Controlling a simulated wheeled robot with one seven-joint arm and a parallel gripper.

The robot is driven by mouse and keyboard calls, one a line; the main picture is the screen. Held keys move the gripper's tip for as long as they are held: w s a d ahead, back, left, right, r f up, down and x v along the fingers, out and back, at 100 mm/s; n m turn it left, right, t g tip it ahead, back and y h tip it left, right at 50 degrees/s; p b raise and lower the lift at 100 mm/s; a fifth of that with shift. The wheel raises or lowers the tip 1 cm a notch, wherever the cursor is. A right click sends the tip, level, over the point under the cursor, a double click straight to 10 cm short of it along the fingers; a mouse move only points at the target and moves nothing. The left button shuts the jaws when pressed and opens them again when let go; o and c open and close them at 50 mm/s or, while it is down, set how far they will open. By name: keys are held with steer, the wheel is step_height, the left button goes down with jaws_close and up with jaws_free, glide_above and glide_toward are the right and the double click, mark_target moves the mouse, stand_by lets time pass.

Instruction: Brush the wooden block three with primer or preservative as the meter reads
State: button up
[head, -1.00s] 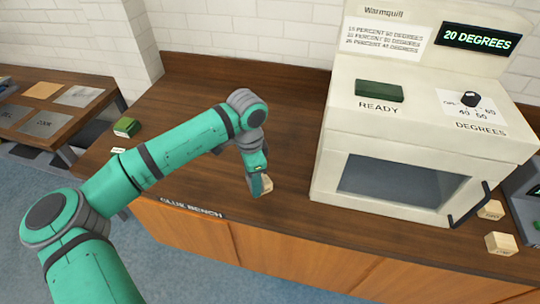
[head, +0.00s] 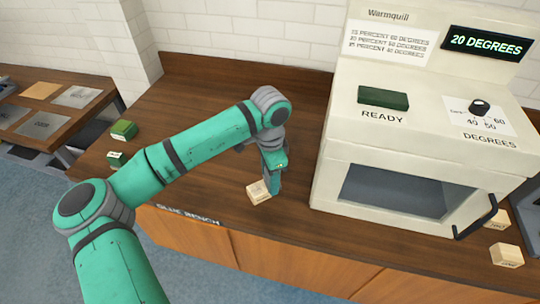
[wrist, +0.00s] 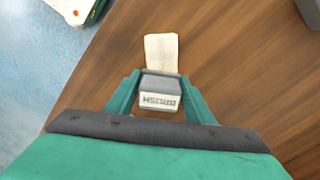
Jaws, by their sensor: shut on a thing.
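My gripper (head: 272,186) points down at the front of the bench, left of the oven. In the wrist view its fingers (wrist: 160,98) are shut on a small grey device (wrist: 160,84) with a pale label, whose lettering I cannot read surely. A pale wooden block (head: 258,192) lies on the bench just left of the gripper. In the wrist view the block (wrist: 161,52) sits directly beyond the device; I cannot tell whether they touch. Two more pale blocks (head: 507,255) (head: 497,220) stand at the right, beyond the oven. Their markings are too small to read.
The cream Warmquill oven (head: 410,160) has a closed glass door, a dial and a display reading 20 DEGREES. A green box (head: 124,130) and a small labelled item (head: 116,158) are at the bench's left. A side table (head: 60,110) holds flat panels.

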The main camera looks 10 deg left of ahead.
step_height(320, 180, up, 2)
steer(key=shift+w+r, duration=0.1)
steer(key=shift+w, duration=0.05)
steer(key=shift+s+a+r, duration=0.1)
steer(key=shift+s+r, duration=0.05)
steer(key=shift+r, duration=0.35)
steer(key=shift+s+a+r, duration=0.1)
steer(key=shift+r, duration=0.4)
steer(key=shift+d+r, duration=0.1)
steer(key=shift+r, duration=1.8)
